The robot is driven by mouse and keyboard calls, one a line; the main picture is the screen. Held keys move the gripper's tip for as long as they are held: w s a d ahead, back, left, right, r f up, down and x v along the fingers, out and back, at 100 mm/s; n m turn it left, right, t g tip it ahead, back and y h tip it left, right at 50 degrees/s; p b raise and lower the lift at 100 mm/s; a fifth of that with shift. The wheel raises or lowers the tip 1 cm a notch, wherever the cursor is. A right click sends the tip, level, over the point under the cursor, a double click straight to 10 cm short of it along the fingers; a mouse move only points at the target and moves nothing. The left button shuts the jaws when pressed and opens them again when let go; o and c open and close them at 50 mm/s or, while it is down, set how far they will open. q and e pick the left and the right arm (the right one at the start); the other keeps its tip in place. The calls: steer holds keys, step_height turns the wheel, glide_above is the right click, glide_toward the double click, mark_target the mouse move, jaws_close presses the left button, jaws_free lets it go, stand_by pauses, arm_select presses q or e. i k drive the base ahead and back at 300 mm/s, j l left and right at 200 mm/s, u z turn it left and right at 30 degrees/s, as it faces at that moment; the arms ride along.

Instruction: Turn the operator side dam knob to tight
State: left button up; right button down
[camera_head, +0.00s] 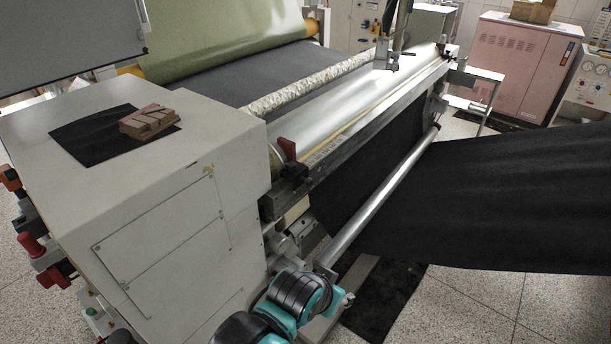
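A dark red lever-like knob (287,149) stands at the near end of the shiny roller (330,105), beside the corner of the white cabinet. It looks upright; I cannot tell from this view whether it is tight or loose. It may be the operator side dam knob. A black and teal part of one of my arms (295,298) shows at the bottom centre, below the knob and apart from it. Neither gripper's fingers can be made out.
The white cabinet (190,225) fills the left, with a dark mat and reddish blocks (148,120) on top. A metal bar (385,195) and black sheet (500,195) extend right. Red knobs (32,246) line the cabinet's left side. Speckled floor is free at lower right.

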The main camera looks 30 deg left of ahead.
mark_target(290, 165)
steer(key=u, duration=1.25)
